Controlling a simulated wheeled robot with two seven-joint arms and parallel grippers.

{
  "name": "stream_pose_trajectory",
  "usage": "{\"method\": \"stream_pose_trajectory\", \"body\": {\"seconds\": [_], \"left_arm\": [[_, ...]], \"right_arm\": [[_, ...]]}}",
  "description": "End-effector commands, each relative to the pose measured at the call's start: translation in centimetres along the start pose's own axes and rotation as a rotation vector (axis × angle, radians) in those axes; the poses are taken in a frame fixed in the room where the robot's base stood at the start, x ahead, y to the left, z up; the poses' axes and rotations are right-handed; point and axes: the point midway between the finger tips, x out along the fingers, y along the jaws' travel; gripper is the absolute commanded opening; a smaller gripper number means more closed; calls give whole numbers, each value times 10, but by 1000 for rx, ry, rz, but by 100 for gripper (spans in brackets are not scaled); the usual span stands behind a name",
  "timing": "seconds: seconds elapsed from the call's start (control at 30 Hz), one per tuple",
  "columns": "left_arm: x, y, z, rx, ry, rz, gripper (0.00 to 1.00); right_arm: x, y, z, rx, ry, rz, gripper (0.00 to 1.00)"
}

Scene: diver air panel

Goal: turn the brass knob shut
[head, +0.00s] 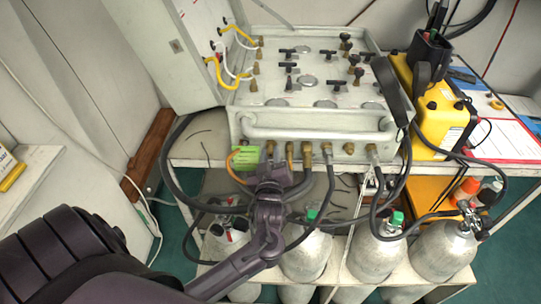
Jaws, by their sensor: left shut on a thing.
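The grey air panel (306,123) stands on a white cart, with a row of brass fittings along its lower front. My left gripper (269,163) comes up from below and is shut at the left end of this row. The brass knob (270,147) shows just above its fingertips; the fingers hide most of it. How far the knob is turned cannot be seen. My right gripper is not in view.
Black hoses (328,180) hang from the other brass fittings close to my gripper. A green tag (245,158) sits just left of it. Silver cylinders (306,258) stand below the panel. A yellow case (437,115) is at the right.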

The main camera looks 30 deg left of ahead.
Motion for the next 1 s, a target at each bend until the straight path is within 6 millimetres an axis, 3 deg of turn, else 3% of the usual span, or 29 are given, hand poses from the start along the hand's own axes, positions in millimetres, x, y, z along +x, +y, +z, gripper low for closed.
{"method": "stream_pose_trajectory", "body": {"seconds": [0.37, 1.0], "left_arm": [[0, 1, -2, 138, 1, -1, 0], [0, 1, -3, 726, 10, 4, 0]], "right_arm": [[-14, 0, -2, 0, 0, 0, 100], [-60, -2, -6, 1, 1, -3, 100]]}}
